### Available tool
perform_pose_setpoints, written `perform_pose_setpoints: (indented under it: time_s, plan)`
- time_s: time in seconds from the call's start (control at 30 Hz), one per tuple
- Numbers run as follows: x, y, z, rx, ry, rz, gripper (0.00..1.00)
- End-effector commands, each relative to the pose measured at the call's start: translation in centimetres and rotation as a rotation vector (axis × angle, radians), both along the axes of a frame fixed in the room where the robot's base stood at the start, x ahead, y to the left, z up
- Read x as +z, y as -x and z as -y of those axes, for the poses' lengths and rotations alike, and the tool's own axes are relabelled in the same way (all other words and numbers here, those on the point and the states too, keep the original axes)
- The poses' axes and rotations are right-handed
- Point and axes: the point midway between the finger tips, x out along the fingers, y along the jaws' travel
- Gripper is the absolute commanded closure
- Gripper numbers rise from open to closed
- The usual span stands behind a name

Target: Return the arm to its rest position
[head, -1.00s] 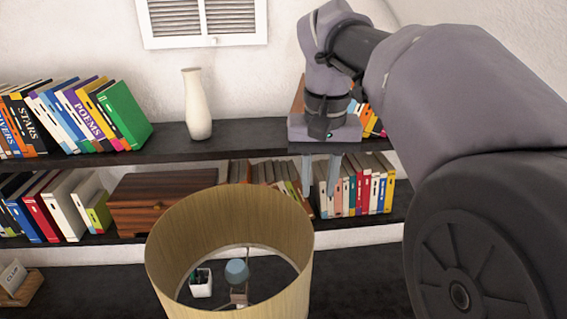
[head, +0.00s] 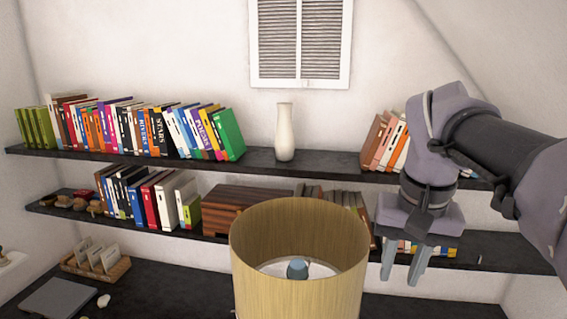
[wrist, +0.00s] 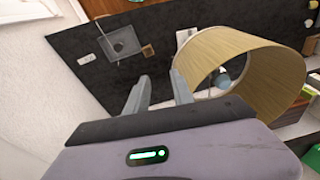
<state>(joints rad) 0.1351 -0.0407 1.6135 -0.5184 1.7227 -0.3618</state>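My gripper (head: 402,274) hangs with its fingers pointing down at the right of the head view, in front of the lower shelf and to the right of the lampshade. The two fingers are apart with nothing between them. In the wrist view my gripper (wrist: 162,90) also shows its fingers spread and empty, with the lampshade (wrist: 238,75) close beside the right finger. My arm (head: 500,155) comes in from the right edge and is bent down at the wrist.
The lampshade (head: 298,265) stands in front of the shelves. Books (head: 150,130), a white vase (head: 285,132) and a wooden box (head: 240,203) fill the upper shelf (head: 325,168) and lower shelf (head: 490,252). A dark desk (head: 160,290) lies below.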

Motion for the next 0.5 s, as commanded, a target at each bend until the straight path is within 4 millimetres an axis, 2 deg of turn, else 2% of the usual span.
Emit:
perform_pose_setpoints:
  time_s: [0.03, 0.17, 0.27, 0.33, 0.37, 0.47, 0.5]
  plan:
    - [-2.6, 0.6, -0.4, 0.005, -0.004, 0.012, 0.71]
    - [-6.7, 2.1, -1.5, 0.011, -0.018, 0.051, 0.71]
    - [-10.7, 3.6, -2.5, 0.015, -0.033, 0.086, 0.71]
    - [-14.3, 4.8, -3.4, 0.015, -0.048, 0.117, 0.71]
    - [-16.1, 5.4, -3.8, 0.015, -0.056, 0.132, 0.71]
    - [-23.7, 7.8, -5.3, 0.01, -0.089, 0.196, 0.71]
    - [-27.3, 8.9, -6.0, 0.003, -0.107, 0.226, 0.71]
